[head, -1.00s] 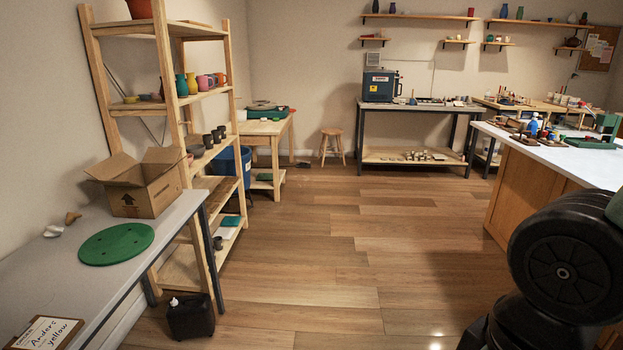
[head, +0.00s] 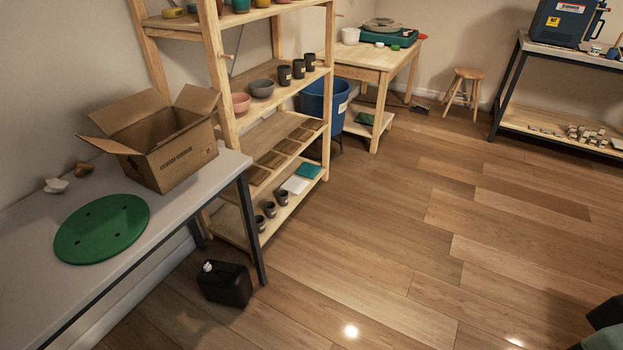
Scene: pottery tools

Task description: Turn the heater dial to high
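I cannot make out a heater dial in the head view. A blue boxy appliance (head: 562,22), which looks like a kiln, stands on a dark-framed table at the upper right. It has red-and-white and yellow labels and is cut by the top edge. No dial can be told on it at this distance. My gripper is not in view; only a dark part of my own body shows in the lower right corner.
A grey table (head: 25,222) at left holds an open cardboard box (head: 180,150) and a green disc (head: 102,229). A black jug (head: 225,285) stands on the floor. A wooden shelf (head: 216,75), a wheel table (head: 375,62) and a stool (head: 468,74) line the back. The middle floor is clear.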

